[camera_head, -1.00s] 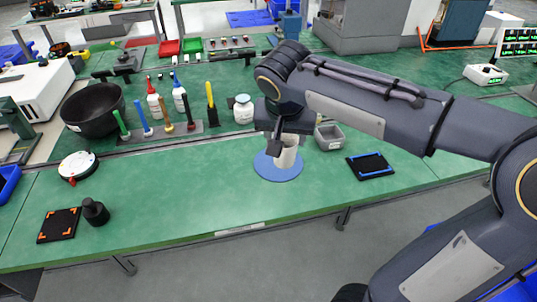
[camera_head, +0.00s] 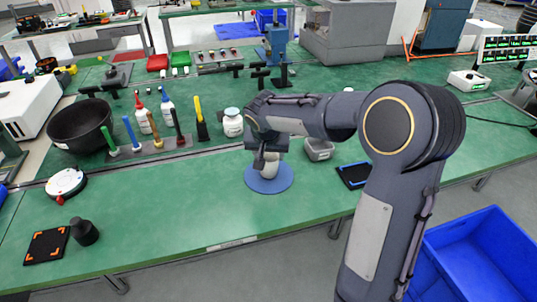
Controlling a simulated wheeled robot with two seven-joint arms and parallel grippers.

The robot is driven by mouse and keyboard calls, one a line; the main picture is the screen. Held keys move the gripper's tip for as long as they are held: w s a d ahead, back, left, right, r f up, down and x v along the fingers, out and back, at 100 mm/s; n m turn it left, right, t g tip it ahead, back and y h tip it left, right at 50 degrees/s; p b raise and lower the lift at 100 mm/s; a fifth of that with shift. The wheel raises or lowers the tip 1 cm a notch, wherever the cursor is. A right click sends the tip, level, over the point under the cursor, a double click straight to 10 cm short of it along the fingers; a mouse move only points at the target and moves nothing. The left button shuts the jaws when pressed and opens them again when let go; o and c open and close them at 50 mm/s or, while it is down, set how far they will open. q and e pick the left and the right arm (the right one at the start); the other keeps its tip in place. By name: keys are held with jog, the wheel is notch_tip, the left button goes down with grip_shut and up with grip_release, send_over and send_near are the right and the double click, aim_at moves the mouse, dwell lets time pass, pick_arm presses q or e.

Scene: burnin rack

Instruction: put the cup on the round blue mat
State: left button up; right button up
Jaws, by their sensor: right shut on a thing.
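The cup (camera_head: 271,171) is pale and stands over the round blue mat (camera_head: 253,183), looking slightly tilted. I cannot tell whether its base touches the mat. My right gripper (camera_head: 265,158) reaches down to the cup's rim and is shut on it; the wrist and fingers hide the cup's upper part. The mat lies flat on the green bench, its rim clear on all sides. My left gripper is not in view.
A white jar (camera_head: 232,124) and a rack of upright tools (camera_head: 150,151) stand behind. A blue crate (camera_head: 478,262) is at lower right.

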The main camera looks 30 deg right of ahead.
jog(key=shift+f, duration=0.25)
jog(key=shift+f, duration=0.15)
jog(key=o, duration=1.2)
